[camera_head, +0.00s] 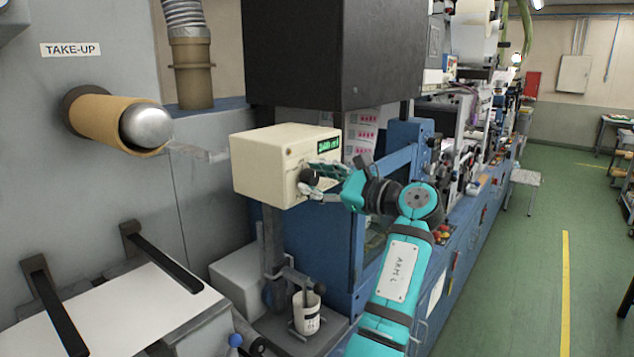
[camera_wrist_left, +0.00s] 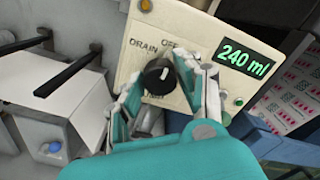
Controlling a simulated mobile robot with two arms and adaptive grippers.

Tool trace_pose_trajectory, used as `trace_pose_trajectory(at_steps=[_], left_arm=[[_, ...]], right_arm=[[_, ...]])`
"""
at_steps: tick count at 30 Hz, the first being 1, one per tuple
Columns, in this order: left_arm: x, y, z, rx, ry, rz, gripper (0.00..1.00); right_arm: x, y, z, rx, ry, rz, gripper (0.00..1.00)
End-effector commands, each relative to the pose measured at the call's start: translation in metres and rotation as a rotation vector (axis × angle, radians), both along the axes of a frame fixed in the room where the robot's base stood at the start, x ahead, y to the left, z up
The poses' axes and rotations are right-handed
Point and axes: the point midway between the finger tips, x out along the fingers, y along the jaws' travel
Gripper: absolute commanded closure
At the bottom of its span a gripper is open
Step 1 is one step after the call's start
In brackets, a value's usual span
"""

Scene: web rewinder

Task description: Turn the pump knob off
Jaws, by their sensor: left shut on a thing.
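The pump is a cream box (camera_head: 262,165) with a green display, left of my arm in the head view. Its black knob (camera_head: 309,175) sits on the front face. In the left wrist view the knob (camera_wrist_left: 158,77) has a pale mark on its face. The word DRAIN is printed at its upper left, and another label above it is partly readable. The display (camera_wrist_left: 246,62) reads 240 ml. My left gripper (camera_head: 316,183) is at the front face, its fingers on either side of the knob and shut on it. My right gripper is not in view.
A take-up spindle with a brown core (camera_head: 110,122) sticks out at the left. A small white cup (camera_head: 306,313) stands below the pump box. Black bars (camera_head: 160,257) lie over a white sheet at lower left. The green aisle floor (camera_head: 520,290) is open at right.

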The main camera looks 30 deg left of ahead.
Motion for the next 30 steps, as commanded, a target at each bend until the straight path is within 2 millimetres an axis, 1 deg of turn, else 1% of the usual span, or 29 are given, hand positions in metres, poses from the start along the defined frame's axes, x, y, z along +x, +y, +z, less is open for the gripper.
trace_pose_trajectory(at_steps=[4,17,18,21,22,23,28,30], left_arm=[[-0.0002,0.0009,0.0002,-0.002,-0.027,0.001,0.96],[-0.0001,0.0009,0.0006,-0.002,-0.034,0.001,0.96],[-0.0001,0.0008,0.0006,-0.002,-0.034,0.001,0.59],[-0.0001,0.0007,0.0006,-0.002,-0.033,0.001,0.46],[-0.0001,0.0007,0.0005,-0.002,-0.033,0.001,0.42],[-0.0001,0.0006,0.0005,-0.002,-0.033,0.001,0.41],[-0.0001,0.0004,0.0003,-0.003,-0.033,0.0,0.41],[0.0,-0.0005,0.0003,-0.003,-0.033,0.0,0.41]], right_arm=[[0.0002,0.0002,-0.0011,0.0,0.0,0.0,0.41],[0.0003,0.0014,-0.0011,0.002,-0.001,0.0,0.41],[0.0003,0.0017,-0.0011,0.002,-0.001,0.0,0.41],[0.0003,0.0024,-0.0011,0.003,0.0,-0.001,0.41],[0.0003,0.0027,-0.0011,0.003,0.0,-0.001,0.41],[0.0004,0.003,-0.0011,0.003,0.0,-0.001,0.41],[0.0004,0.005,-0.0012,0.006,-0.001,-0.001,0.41],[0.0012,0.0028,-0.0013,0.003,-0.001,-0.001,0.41]])
